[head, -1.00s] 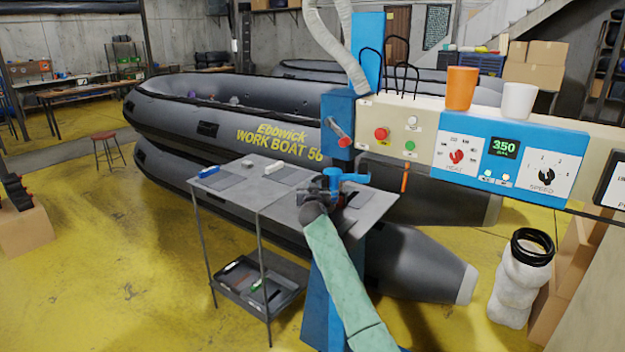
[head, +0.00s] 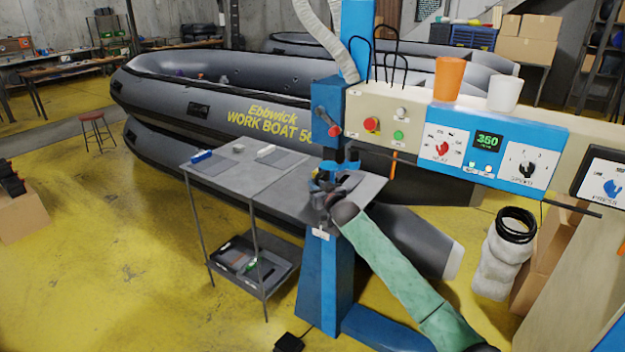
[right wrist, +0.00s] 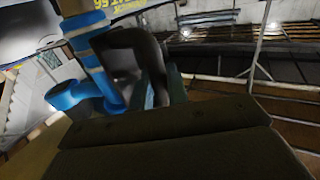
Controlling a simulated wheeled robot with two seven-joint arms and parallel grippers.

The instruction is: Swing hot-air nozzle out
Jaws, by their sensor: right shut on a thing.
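The hot-air welding machine has a blue column (head: 322,275) and a cream upper arm with a blue control panel (head: 490,148). The blue hot-air nozzle assembly (head: 326,172) sits low on the column, at the level of the grey table top. My right gripper (head: 334,194) is at it, its green-sleeved arm reaching in from the lower right. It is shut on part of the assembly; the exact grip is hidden. In the right wrist view the blue nozzle assembly (right wrist: 85,95) shows beside the dark fingers. My left gripper is not in view.
A grey metal table (head: 225,172) with small items stands left of the column. Grey inflatable boats (head: 190,105) lie behind. Orange (head: 448,78) and white (head: 504,93) cups stand on the machine. A white sack-like bin (head: 500,268) is at right. Yellow floor is open at left.

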